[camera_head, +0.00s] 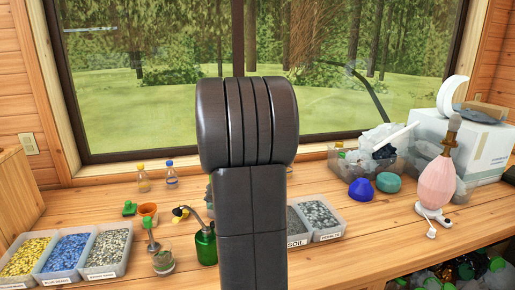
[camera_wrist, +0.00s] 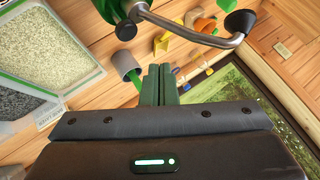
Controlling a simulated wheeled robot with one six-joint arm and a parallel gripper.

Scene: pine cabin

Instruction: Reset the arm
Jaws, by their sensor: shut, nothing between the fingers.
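My arm stands upright in the middle of the head view and hides the bench behind it; the fingers do not show there. In the wrist view my gripper (camera_wrist: 159,84) has its two dark fingers together with nothing between them. The view is tilted, with the bench top and its items beyond the fingertips. A green can with a bent metal spout (camera_wrist: 195,36) is close at the top. It also shows in the head view as a green oil can (camera_head: 205,244), just left of my arm.
Trays of yellow, blue and grey stones (camera_head: 105,250) line the bench's front left. A pebble tray (camera_head: 318,218) sits right of my arm. A pink bottle (camera_head: 436,184), a clear bin (camera_head: 366,165) and a white box (camera_head: 482,145) stand at right.

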